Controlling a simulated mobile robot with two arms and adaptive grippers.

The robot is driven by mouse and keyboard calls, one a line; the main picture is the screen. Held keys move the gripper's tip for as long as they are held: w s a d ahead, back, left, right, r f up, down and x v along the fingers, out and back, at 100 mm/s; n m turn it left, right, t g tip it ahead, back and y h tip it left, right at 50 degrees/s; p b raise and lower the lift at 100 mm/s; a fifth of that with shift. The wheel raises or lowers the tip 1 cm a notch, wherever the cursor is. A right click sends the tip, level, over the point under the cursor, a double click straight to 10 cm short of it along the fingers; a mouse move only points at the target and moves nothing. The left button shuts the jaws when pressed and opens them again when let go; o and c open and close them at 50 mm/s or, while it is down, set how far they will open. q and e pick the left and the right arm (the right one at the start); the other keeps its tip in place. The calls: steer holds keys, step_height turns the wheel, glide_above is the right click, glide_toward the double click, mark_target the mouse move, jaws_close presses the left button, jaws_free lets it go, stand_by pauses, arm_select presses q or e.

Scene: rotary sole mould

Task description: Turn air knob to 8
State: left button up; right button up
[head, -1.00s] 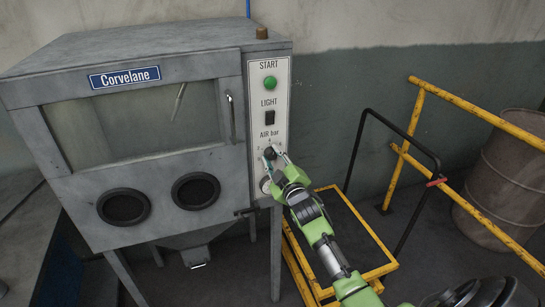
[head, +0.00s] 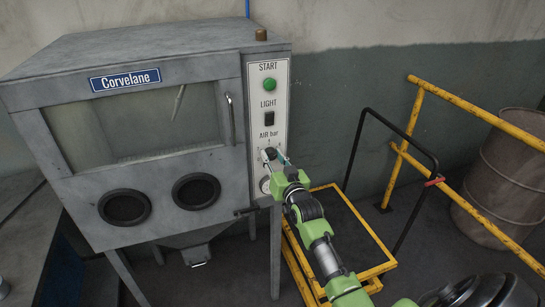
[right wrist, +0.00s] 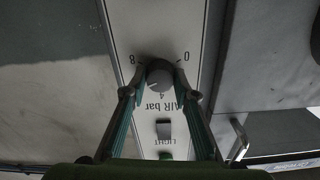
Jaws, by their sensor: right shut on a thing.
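The air knob (right wrist: 159,73) is a dark round knob on the pale control panel (right wrist: 186,28), under the "AIR bar" label. In the right wrist view the panel is upside down, with 8 on the left, 0 on the right and 4 below the knob. A small pale mark shows on the knob's lower left edge, but I cannot read its setting surely. My right gripper (right wrist: 160,88) is shut on the knob, one finger on each side. In the head view the right gripper (head: 273,158) partly covers the knob. My left gripper is not in view.
Above the knob sit a black light switch (head: 269,118) and a green start button (head: 270,83). The grey cabinet (head: 150,165) stands left. Yellow railings (head: 470,110) and a drum (head: 500,175) stand right.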

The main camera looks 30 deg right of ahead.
steer(key=m, duration=0.5)
steer(key=shift+f+m, duration=0.15)
steer(key=shift+m, duration=0.15)
steer(key=m, duration=0.4)
steer(key=shift+m, duration=0.4)
steer(key=o, duration=1.1)
steer(key=shift+s, duration=0.25)
steer(key=v, duration=1.1)
steer(key=shift+s+a, duration=0.15)
steer(key=shift+s, duration=0.15)
